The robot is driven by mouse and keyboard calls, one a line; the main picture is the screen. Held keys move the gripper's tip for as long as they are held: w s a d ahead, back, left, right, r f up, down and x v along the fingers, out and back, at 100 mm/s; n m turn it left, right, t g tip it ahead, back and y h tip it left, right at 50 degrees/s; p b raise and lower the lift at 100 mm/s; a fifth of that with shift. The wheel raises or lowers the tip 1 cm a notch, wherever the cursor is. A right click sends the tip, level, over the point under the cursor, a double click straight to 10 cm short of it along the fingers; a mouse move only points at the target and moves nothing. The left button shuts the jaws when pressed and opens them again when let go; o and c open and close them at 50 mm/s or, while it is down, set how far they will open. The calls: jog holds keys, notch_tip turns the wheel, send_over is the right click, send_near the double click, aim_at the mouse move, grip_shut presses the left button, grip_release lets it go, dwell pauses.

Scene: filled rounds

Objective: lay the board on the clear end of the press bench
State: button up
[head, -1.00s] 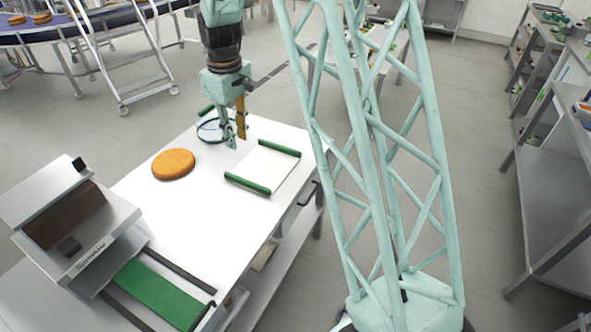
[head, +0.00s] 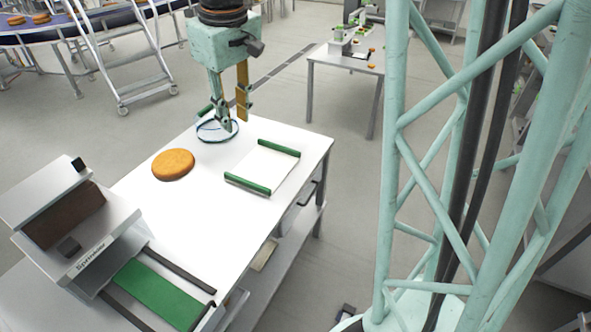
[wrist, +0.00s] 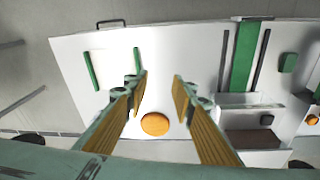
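The press bench (head: 205,215) is a white-topped table, with the silver press (head: 75,235) at its near left end. A flat white board (head: 265,166) with a green rail along each of two opposite edges appears to lie on the bench toward the right edge. Its rails also show at upper left in the wrist view (wrist: 137,60). My gripper (head: 234,112) is over the far end of the bench, pointing down, beyond the board. In the wrist view its two tan-padded fingers (wrist: 160,82) are spread with nothing between them.
An orange-brown round (head: 173,164) lies left of the board, and in the wrist view (wrist: 155,124) just below the fingertips. A thin dark ring (head: 217,131) sits beneath my gripper. A green strip (head: 160,293) runs from the press. Another table (head: 345,68) stands behind.

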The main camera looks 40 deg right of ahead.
jog(key=s+a+r+m+t, duration=0.15)
jog(key=s+r, duration=0.25)
jog(key=s, duration=0.4)
jog(key=s+a+r+g, duration=0.1)
jog(key=s+a+r, duration=0.1)
jog(key=s+r, duration=0.45)
jog(key=s+a+f+m+t, duration=0.1)
jog(key=s+a, duration=0.1)
jog(key=s, duration=1.6)
jog(key=shift+s+f, duration=0.15)
jog(key=shift+s, duration=0.15)
jog(key=shift+m+t, duration=0.25)
notch_tip(320, 180, down, 5)
jog(key=b, duration=0.5)
jog(key=shift+f, duration=0.2)
